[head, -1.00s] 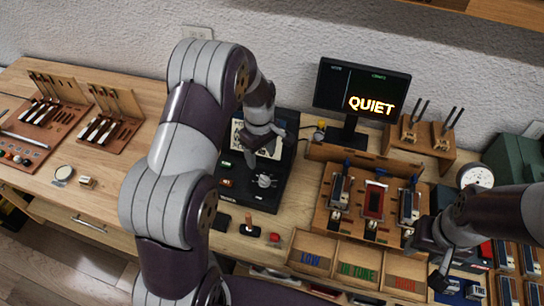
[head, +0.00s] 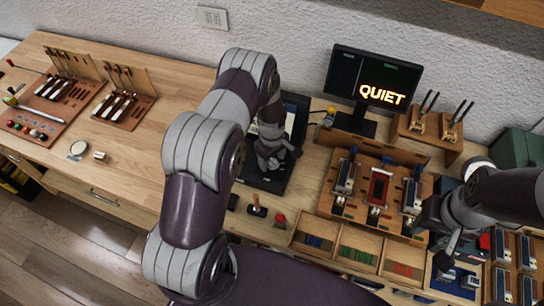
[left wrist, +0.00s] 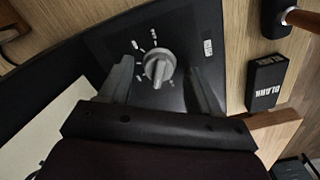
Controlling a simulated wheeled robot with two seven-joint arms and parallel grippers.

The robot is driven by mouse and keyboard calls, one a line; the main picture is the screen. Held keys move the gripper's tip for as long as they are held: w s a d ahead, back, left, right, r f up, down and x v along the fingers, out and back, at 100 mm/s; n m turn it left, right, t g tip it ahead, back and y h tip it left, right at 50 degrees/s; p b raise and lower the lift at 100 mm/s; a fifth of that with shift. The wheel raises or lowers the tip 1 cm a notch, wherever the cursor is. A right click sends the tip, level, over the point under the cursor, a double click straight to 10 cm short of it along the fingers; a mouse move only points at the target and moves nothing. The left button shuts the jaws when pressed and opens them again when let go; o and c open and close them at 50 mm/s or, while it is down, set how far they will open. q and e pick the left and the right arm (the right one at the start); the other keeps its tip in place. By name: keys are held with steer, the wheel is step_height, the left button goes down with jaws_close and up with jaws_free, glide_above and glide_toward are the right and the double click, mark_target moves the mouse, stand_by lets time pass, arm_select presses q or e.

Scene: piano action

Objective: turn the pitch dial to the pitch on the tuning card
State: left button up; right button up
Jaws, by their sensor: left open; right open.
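The pitch dial is a round grey knob (left wrist: 157,68) with a raised bar, on a black panel (left wrist: 198,30) with small white marks around it. In the left wrist view my left gripper (left wrist: 160,90) is open, one finger on each side of the knob and apart from it. In the head view my left gripper (head: 272,158) is over the black device (head: 298,112) and hides the dial. The tuning card, a white sheet on that device, is mostly hidden behind my arm; its writing cannot be read. My right gripper (head: 440,250) is open at the right.
A monitor (head: 372,85) reading QUIET stands behind. A wooden rack (head: 370,190) and a three-part tray (head: 345,248) are right of the device. A red button (head: 279,219) and a wooden-handled tool (head: 257,206) stand in front.

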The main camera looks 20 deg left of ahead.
arm_select(q)
steer(key=shift+w, duration=0.1)
steer(key=c, duration=1)
steer(key=m+b, duration=0.1)
steer(key=m, duration=0.2)
steer(key=shift+f+b, duration=0.15)
steer(key=shift+b, duration=0.25)
steer(key=m+b, duration=0.1)
steer(key=m, duration=0.3)
steer(key=shift+w+d+m+b, duration=0.1)
steer(key=shift+m+b, duration=0.2)
steer(key=shift+b, duration=0.1)
steer(key=m+b, duration=0.1)
steer(key=m, duration=0.3)
steer(key=shift+d+m+b, duration=0.1)
steer(key=shift+m+b, duration=0.4)
steer(key=shift+m, duration=1.5)
